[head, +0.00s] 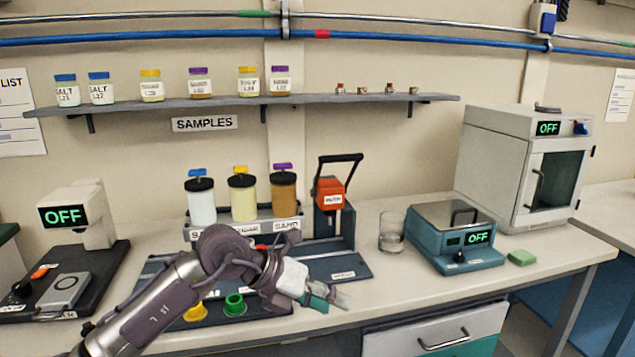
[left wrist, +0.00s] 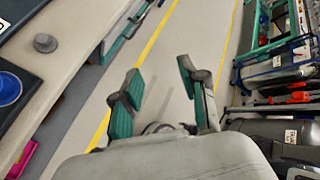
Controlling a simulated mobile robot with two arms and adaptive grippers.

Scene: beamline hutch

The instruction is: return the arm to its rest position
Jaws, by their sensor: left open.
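My left arm crosses the front of the bench in the head view, coming from the lower left. My left gripper (head: 325,298) is over the bench's front edge, pointing right. In the left wrist view the left gripper (left wrist: 158,78) shows two green-padded fingers spread apart with nothing between them, and the floor lies beyond. The arm hides part of the dark tray (head: 345,262) behind it. My right gripper is not in view.
Green and yellow funnels (head: 234,305) sit close to my forearm. A sample shelf (head: 330,99) hangs above.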

